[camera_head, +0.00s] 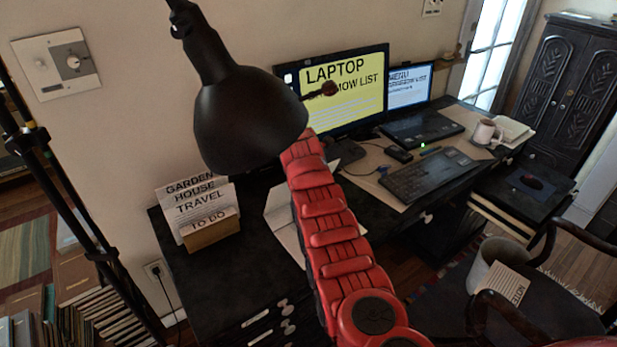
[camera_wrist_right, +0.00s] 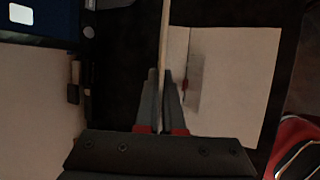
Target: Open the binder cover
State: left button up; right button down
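In the right wrist view, the pale binder (camera_wrist_right: 235,85) lies on the dark desk, with a light inner surface showing. Its cover (camera_wrist_right: 164,35) shows as a thin, pale strip seen edge-on, standing up beside that surface. My right gripper (camera_wrist_right: 161,85) has its two fingers close together at this strip, which runs between them, so it looks shut on the cover. In the head view, the pale binder (camera_head: 284,225) shows partly beside my red right arm, which covers much of it. The lamp hides the end of that arm. My left gripper is in neither view.
A black desk lamp (camera_head: 245,115) overhangs my arm. A card holder (camera_head: 212,231) stands to the left on the desk. A monitor (camera_head: 345,85), a keyboard (camera_head: 428,176) and a mug (camera_head: 487,133) are to the right. A chair stands in front at right.

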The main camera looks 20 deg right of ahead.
jog(key=shift+s+a+f, duration=0.1)
jog(key=shift+f, duration=0.1)
jog(key=c, duration=1)
grip_release()
jog(key=shift+c, duration=0.2)
